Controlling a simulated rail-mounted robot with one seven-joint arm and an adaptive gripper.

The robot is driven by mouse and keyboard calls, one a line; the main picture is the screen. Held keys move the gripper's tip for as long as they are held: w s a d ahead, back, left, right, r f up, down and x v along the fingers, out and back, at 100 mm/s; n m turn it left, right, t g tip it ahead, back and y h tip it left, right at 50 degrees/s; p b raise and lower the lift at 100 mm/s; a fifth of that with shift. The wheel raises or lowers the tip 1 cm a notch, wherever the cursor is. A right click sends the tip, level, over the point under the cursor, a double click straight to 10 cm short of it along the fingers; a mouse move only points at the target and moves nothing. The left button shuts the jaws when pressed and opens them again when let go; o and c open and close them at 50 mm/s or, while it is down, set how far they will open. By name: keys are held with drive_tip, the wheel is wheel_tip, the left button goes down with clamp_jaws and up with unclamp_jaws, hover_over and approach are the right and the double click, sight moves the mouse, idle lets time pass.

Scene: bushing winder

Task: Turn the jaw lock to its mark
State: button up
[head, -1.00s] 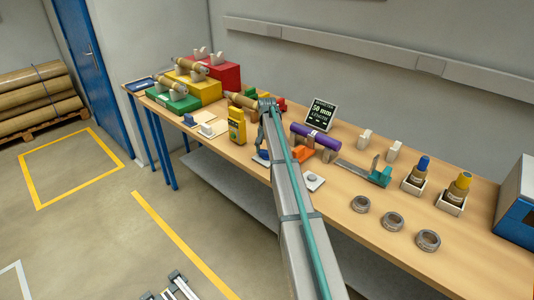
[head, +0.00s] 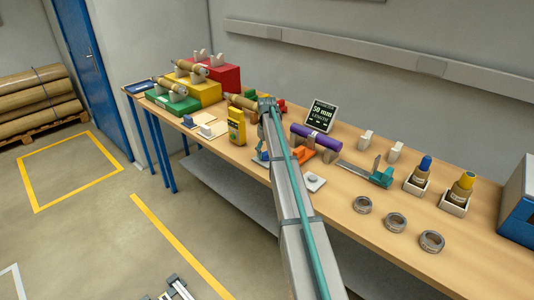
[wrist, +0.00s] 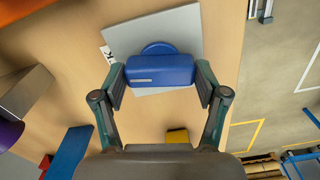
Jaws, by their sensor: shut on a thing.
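The jaw lock (wrist: 160,70) shows in the wrist view as a blue block-shaped handle on a round blue base. It sits on a light grey plate (wrist: 160,30). My gripper (wrist: 160,80) is shut on the handle, with one finger at each end. The handle lies nearly level across the picture, and the plate's top edge slants up to the right beside it. A white label (wrist: 107,54) with dark letters, partly hidden, lies by the plate's left edge. I cannot make out a mark. In the head view my arm hides most of this spot.
A purple roll (head: 316,141) lies right of my arm, with an orange part (head: 327,143) near it. A yellow device (head: 236,127) stands to the left. A white plate (head: 314,182) lies near the front edge. Several grey rings (head: 396,222) lie to the right.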

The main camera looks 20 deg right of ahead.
drive_tip(key=shift+n, duration=1.2)
drive_tip(key=o, duration=1.2)
drive_tip(key=shift+c, duration=0.2)
drive_tip(key=shift+r, duration=0.1)
wheel_tip(320, 180, up, 12)
